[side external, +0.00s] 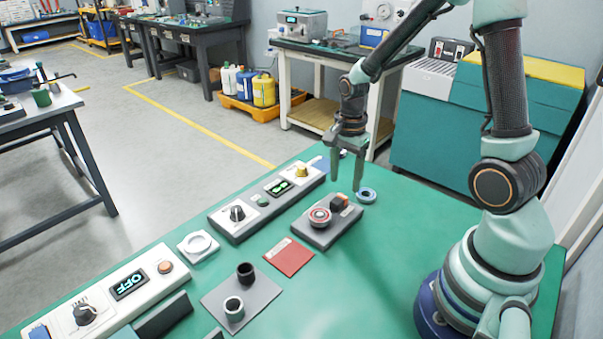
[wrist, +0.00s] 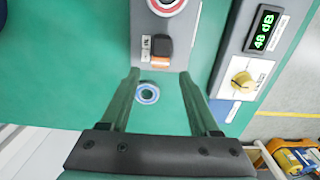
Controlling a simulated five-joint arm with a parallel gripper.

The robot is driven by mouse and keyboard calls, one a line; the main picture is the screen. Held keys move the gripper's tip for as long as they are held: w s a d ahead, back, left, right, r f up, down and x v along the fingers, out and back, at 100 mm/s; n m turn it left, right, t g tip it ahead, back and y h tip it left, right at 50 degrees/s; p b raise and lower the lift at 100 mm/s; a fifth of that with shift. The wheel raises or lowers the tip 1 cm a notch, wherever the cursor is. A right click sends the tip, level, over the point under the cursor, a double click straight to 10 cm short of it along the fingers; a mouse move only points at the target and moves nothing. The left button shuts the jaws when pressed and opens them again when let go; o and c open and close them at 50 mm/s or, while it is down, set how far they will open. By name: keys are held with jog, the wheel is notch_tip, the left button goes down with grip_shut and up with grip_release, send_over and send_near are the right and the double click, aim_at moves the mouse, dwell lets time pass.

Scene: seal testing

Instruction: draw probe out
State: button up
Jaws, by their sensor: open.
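I cannot tell for sure which part is the probe. A low grey block (side external: 322,235) carries a red-and-white ringed round fitting (side external: 319,215) and an orange-brown piece (side external: 338,202) at its far end. In the wrist view the orange-brown piece (wrist: 161,46) lies just beyond my fingertips, and the ringed fitting (wrist: 167,4) is cut by the top edge. A small blue ring (side external: 366,195) lies flat on the table; it also shows in the wrist view (wrist: 148,93), between my fingers. My gripper (side external: 346,184) points down, open and empty, above the table near the block's far end.
A long grey unit with a display (side external: 278,187) and yellow knob (side external: 302,171) stands left of the block. Green table is clear right of the block.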

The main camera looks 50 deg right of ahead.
aim_at(343, 195)
notch_tip(343, 195, up, 8)
jog(key=shift+f, duration=0.25)
jog(key=s+a+r+n+t, duration=0.5)
jog(key=a+r+n, duration=0.5)
jog(key=n, duration=0.8)
jog(key=shift+s+t, duration=0.25)
jog(key=shift+t, duration=0.05)
dwell(0.5)
